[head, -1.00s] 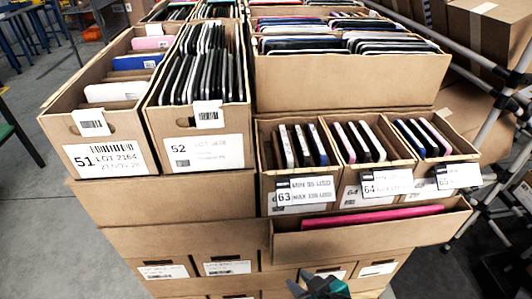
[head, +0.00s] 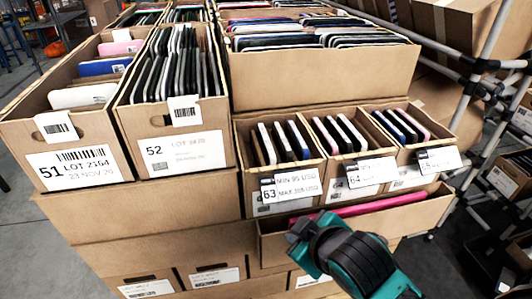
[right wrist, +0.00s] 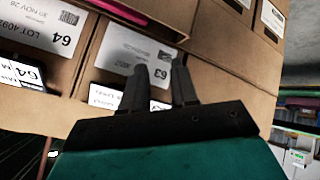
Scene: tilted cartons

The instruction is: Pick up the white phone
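A white phone (head: 266,143) stands on edge at the left of the dark phones in carton 63 (head: 250,187). Another white, phone-like item (head: 85,96) leans in carton 51 (head: 25,132); I cannot tell which is meant. My right gripper (head: 297,230) is in front of and below carton 63, by the low front tray's left end, apart from both white items. In the right wrist view, its two fingers (right wrist: 159,75) are parted with nothing between them, against upside-down carton fronts and labels. My left gripper is not in view.
Carton 52 (head: 140,118) holds tightly packed dark devices. Carton 64 (head: 322,165) and another small carton stand right of carton 63. A pink item (head: 375,207) lies in the front tray (head: 400,222). Grey metal tubes (head: 490,60) rise at the right.

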